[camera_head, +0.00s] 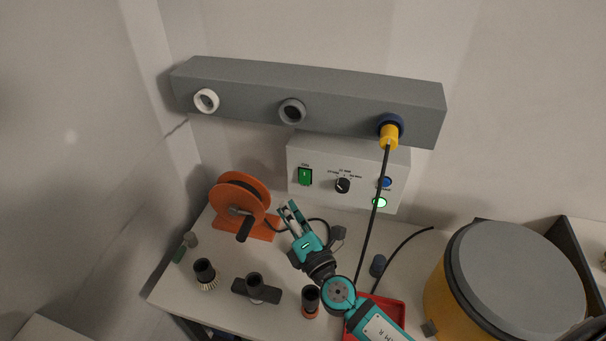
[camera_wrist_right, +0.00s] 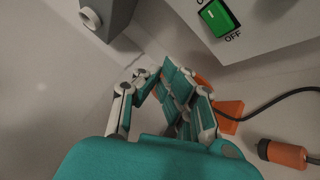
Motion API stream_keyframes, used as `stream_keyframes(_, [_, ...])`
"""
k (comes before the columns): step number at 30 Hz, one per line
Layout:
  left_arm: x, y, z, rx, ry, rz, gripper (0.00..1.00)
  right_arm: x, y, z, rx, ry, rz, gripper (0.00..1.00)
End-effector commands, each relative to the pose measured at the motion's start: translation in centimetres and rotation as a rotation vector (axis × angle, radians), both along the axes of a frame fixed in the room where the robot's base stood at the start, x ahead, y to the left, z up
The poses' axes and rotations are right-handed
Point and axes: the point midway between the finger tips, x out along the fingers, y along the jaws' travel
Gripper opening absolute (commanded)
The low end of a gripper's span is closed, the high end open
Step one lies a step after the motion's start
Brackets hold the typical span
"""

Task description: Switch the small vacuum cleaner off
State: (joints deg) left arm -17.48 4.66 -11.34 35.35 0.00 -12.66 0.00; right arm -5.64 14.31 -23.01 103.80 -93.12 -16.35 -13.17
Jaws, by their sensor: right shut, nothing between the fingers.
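A pale control box (camera_head: 348,172) stands at the back of the bench. It has a green rocker switch (camera_head: 305,176) on its left, a black rotary knob (camera_head: 343,186), a blue button (camera_head: 385,182) and a lit green lamp (camera_head: 379,202). In the right wrist view the green switch (camera_wrist_right: 218,18) shows near the top, with OFF printed below it. My right gripper (camera_head: 289,208) is shut and empty, in front of the box and below the switch in the picture, apart from it. Its fingertips also show in the wrist view (camera_wrist_right: 165,72). My left gripper is out of view.
A grey duct (camera_head: 245,92) with several ports hangs above; a yellow plug (camera_head: 389,137) with a black hose sits in its right port. An orange reel (camera_head: 240,199) stands left of my gripper. Brush nozzles (camera_head: 206,270) stand in front. A yellow drum (camera_head: 438,299) is at right.

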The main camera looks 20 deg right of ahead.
Motion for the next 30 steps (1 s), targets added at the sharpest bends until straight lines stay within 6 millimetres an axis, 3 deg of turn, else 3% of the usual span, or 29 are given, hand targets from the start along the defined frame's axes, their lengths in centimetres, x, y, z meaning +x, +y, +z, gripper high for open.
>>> stream_keyframes(8, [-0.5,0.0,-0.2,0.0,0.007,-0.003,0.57,0.9,-0.7,-0.2,0.0,-0.001,-0.002,0.0])
stream_keyframes(17, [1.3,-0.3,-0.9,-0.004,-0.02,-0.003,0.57,4.4,-3.0,-0.9,0.001,-0.001,-0.003,0.0])
stream_keyframes(24, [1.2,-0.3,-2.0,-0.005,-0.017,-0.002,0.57,6.5,-4.4,-1.4,0.002,-0.001,-0.002,0.0])
stream_keyframes(30, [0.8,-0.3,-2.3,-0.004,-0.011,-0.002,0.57,7.2,-4.9,-1.4,0.003,0.001,-0.002,0.0])
